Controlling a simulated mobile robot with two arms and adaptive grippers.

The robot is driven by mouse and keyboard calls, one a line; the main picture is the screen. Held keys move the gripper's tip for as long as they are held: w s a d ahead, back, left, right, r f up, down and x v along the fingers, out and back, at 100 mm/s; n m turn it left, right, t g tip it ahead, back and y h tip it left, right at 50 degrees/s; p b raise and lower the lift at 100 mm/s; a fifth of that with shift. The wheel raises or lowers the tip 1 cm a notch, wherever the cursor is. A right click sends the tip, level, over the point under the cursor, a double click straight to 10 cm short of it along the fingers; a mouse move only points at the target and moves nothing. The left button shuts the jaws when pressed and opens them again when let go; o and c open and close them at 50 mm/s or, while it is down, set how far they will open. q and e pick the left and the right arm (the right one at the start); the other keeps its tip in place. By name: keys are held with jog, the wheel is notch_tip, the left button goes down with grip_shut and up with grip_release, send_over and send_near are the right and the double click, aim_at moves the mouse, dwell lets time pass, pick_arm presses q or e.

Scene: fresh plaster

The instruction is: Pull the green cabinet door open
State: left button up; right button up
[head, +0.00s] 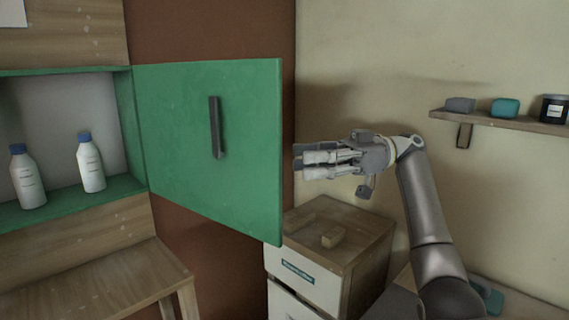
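The green cabinet door (180,130) stands wide open, swung out to the right of the green cabinet (128,132). A dark vertical handle (214,127) is on the door face turned toward me. My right gripper (300,162) is just right of the door's free edge, with its fingers pointing left toward it. It holds nothing that I can see and is apart from the handle. The fingers overlap from this angle, so their opening is unclear. My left gripper is out of the picture.
Two white bottles with blue caps, one left (27,177) and one right (91,163), stand inside the cabinet. A wooden-topped drawer unit (345,225) is below my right gripper. A wall shelf (500,122) with small items is at right. A wooden table (90,285) is lower left.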

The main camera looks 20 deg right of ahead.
jog(key=shift+w+d+f, duration=0.1)
jog(key=shift+d, duration=1.1)
jog(key=shift+w+d, duration=0.1)
jog(key=shift+d, duration=1.1)
